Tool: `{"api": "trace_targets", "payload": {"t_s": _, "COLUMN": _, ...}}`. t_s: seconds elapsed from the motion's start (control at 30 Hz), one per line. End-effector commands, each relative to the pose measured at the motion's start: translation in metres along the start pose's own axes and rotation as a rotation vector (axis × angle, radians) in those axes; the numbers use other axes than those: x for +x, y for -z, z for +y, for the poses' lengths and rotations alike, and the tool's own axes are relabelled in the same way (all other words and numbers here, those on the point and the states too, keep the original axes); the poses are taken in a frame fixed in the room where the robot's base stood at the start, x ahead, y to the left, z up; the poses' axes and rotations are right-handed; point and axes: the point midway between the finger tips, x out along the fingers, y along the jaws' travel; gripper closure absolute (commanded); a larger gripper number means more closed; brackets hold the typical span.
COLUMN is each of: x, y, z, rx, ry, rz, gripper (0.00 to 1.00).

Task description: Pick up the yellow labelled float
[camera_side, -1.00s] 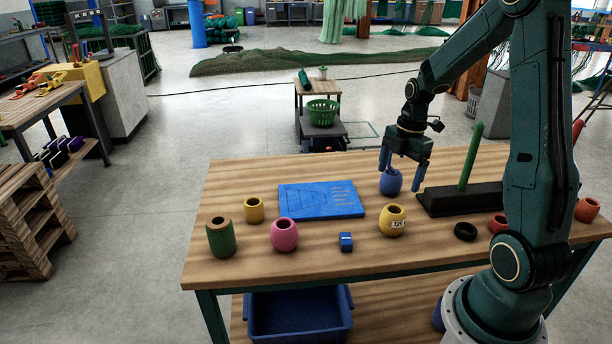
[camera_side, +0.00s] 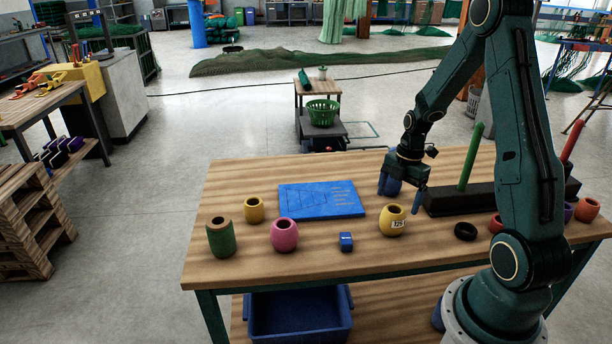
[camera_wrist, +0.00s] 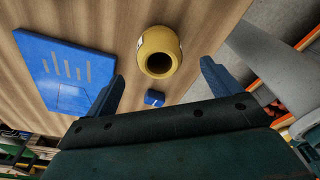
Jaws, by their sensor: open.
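The yellow labelled float (camera_side: 392,221) stands upright on the wooden table, with a white label on its side. It also shows in the wrist view (camera_wrist: 159,53), its dark hole facing the camera, ahead of and between the two fingers. My gripper (camera_side: 401,190) is open and empty. It hangs above the table, behind and a little above the yellow float, apart from it.
A plain yellow float (camera_side: 254,210), a pink float (camera_side: 284,235) and a green cylinder (camera_side: 220,239) stand to the left. A blue board (camera_side: 320,200) and a small blue block (camera_side: 346,242) lie nearby. A black ring (camera_side: 465,231) and a black base with a green peg (camera_side: 470,158) are right.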

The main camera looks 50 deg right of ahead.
Motion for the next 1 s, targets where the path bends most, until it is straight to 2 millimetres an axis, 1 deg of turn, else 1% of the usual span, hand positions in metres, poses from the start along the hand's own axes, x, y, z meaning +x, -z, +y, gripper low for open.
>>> {"api": "trace_targets", "payload": {"t_s": 0.03, "x": 0.008, "y": 0.0, "z": -0.001, "rx": 0.0, "ry": 0.003, "rz": 0.002, "gripper": 0.11}}
{"api": "trace_targets", "payload": {"t_s": 0.2, "x": 0.025, "y": 0.0, "z": -0.001, "rx": 0.0, "ry": 0.002, "rz": 0.001, "gripper": 0.11}}
{"api": "trace_targets", "payload": {"t_s": 0.33, "x": 0.03, "y": 0.0, "z": -0.001, "rx": 0.0, "ry": 0.002, "rz": 0.0, "gripper": 0.11}}
{"api": "trace_targets", "payload": {"t_s": 0.67, "x": 0.035, "y": 0.0, "z": 0.0, "rx": 0.0, "ry": 0.001, "rz": 0.0, "gripper": 0.11}}
{"api": "trace_targets", "payload": {"t_s": 0.77, "x": 0.042, "y": -0.001, "z": 0.0, "rx": 0.0, "ry": 0.002, "rz": 0.001, "gripper": 0.11}}
{"api": "trace_targets", "payload": {"t_s": 1.0, "x": 0.067, "y": -0.002, "z": 0.0, "rx": 0.0, "ry": 0.003, "rz": 0.001, "gripper": 0.11}}
